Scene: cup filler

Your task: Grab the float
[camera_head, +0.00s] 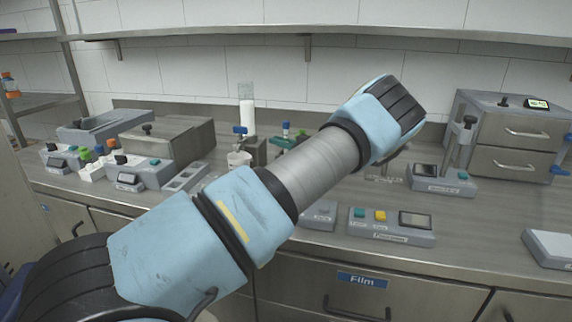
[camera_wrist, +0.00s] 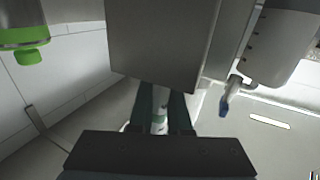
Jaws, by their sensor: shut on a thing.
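In the head view my arm crosses the middle of the picture, and my gripper and the held piece do not show there.
In the wrist view, the grey block (camera_wrist: 163,40) is close to the fingers. A white marked cup (camera_wrist: 283,50) and a blue lever (camera_wrist: 223,106) are right, a green knob (camera_wrist: 29,57) left.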

